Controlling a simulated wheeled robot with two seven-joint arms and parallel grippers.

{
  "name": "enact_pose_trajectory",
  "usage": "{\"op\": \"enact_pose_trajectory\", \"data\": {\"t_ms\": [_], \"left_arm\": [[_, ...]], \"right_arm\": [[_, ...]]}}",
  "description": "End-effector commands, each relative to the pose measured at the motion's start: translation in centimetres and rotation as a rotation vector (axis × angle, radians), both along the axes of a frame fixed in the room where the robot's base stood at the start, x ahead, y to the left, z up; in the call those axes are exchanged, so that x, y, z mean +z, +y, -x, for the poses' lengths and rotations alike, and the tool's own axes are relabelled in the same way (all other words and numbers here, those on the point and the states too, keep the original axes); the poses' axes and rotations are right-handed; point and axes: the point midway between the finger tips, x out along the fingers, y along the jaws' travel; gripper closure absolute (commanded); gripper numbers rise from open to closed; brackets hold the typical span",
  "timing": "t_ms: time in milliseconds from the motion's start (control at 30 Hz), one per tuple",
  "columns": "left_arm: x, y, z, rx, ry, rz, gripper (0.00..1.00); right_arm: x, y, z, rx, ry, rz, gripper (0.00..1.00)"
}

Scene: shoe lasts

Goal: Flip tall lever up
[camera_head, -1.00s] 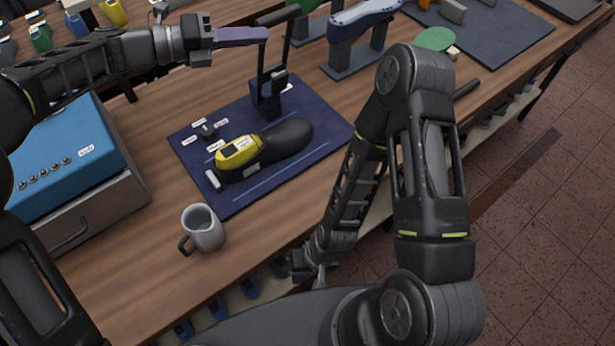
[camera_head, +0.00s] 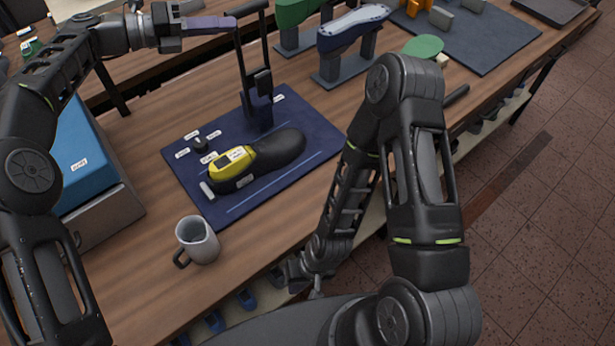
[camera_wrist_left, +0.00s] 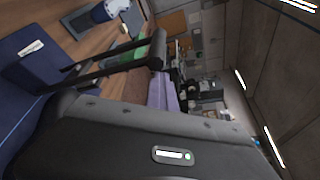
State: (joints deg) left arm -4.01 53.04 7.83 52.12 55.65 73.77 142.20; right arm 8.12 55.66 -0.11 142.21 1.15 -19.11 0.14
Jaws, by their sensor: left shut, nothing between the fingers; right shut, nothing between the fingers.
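The tall lever (camera_head: 245,68) is a black two-bar frame with a crossbar on top. It rises nearly upright from a dark blue base (camera_head: 258,113) on a navy mat (camera_head: 232,210). My left gripper (camera_head: 232,23) has purple fingers, shut and empty. Their tips are beside the lever's top, close to the crossbar; whether they touch is unclear. The left wrist view shows the crossbar (camera_wrist_left: 158,48) close to the purple fingers (camera_wrist_left: 165,92). My right gripper (camera_head: 314,286) is low by the table's front edge, small and partly hidden.
A black shoe last with a yellow device (camera_head: 232,162) lies on the mat, near a small knob (camera_head: 200,144) with labels. A grey mug (camera_head: 198,240) stands in front. A blue box (camera_head: 85,160) is at left. Green and blue-white lasts (camera_head: 352,28) stand behind.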

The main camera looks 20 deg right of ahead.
Motion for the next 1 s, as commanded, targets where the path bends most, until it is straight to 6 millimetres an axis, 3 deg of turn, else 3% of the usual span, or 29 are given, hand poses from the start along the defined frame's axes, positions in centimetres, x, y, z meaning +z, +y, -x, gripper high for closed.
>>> {"op": "enact_pose_trajectory", "data": {"t_ms": [33, 267, 700, 1000], "left_arm": [[0.9, 0.8, -1.1, 0.041, -0.019, 0.008, 1.00], [1.0, 1.5, -1.1, 0.042, -0.021, 0.008, 1.00], [1.8, 7.1, 0.2, 0.015, -0.012, 0.001, 1.00], [1.8, 7.7, 0.6, 0.003, -0.007, -0.001, 1.00]], "right_arm": [[0.1, 0.0, 0.0, 0.000, 0.000, 0.000, 1.00], [-0.1, 0.0, 0.0, 0.000, 0.000, 0.000, 1.00], [-1.2, 0.2, -0.1, 0.001, -0.006, -0.004, 1.00], [-1.3, 0.2, -0.1, 0.000, -0.006, -0.003, 1.00]]}}
